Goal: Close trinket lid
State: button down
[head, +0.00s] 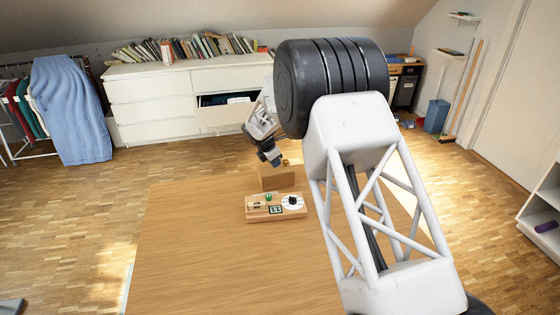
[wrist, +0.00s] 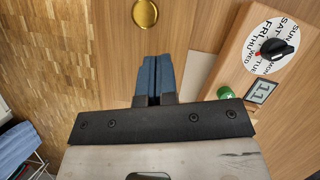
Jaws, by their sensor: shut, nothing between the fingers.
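A plain wooden block-like part (head: 277,180), probably the trinket's lid or box, stands just behind the wooden panel in the head view. I cannot tell from this angle how far the lid is open. A round brass knob (head: 286,162) shows at its upper edge; it also shows at the top of the wrist view (wrist: 145,13). My gripper (head: 273,157) is beside the knob, above and behind the block. In the wrist view its blue fingers (wrist: 152,62) are together and empty, pointing toward the knob, with a visible gap in the picture.
The wooden panel (head: 277,215) carries a weekday dial (head: 292,202), a small number display (head: 275,210) and a green piece (head: 268,197). The wooden table (head: 200,250) is clear to the left and front. A white dresser (head: 155,105) stands far behind.

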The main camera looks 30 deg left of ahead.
jog(key=v, duration=1)
jog(key=shift+s+a, duration=0.2)
jog(key=shift+s, duration=0.15)
jog(key=shift+r, duration=0.15)
